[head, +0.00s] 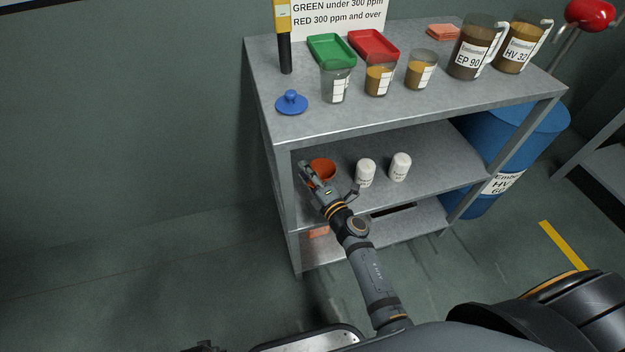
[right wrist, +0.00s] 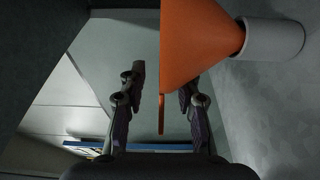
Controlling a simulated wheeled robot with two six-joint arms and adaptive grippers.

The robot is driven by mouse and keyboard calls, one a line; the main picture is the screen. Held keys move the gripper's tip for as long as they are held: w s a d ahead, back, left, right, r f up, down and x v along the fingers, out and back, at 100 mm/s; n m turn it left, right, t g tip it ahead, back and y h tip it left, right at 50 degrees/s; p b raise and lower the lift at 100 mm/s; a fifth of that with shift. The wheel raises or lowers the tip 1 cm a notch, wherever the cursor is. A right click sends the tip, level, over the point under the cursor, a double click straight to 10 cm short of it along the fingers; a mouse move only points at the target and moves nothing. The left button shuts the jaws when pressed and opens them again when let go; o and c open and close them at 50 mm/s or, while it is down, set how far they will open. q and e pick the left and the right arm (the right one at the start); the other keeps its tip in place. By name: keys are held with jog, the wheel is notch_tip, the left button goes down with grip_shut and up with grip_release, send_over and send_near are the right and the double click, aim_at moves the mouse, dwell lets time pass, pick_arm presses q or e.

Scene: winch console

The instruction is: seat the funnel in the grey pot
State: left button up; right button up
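The orange funnel (head: 322,168) is at the left end of the middle shelf, partly covered by my right gripper (head: 318,190). In the right wrist view the funnel (right wrist: 195,45) tapers toward a grey cylinder (right wrist: 275,40), which looks like the grey pot. The narrow end meets the pot's mouth; how deep it sits I cannot tell. My right gripper (right wrist: 160,90) is open, its fingers apart, with a thin orange tab of the funnel between them. The pot is hidden in the head view. A dark bit at the bottom edge may be my left gripper (head: 203,347).
Two white bottles (head: 365,172) (head: 400,166) stand right of the funnel on the middle shelf (head: 430,180). The top shelf (head: 400,108) above holds a blue lid (head: 291,102), cups, trays and jugs. A blue drum (head: 515,140) stands at the right. Floor at left is clear.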

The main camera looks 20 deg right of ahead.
jog(key=v, duration=1.1)
jog(key=shift+s, duration=0.25)
jog(key=shift+d, duration=0.1)
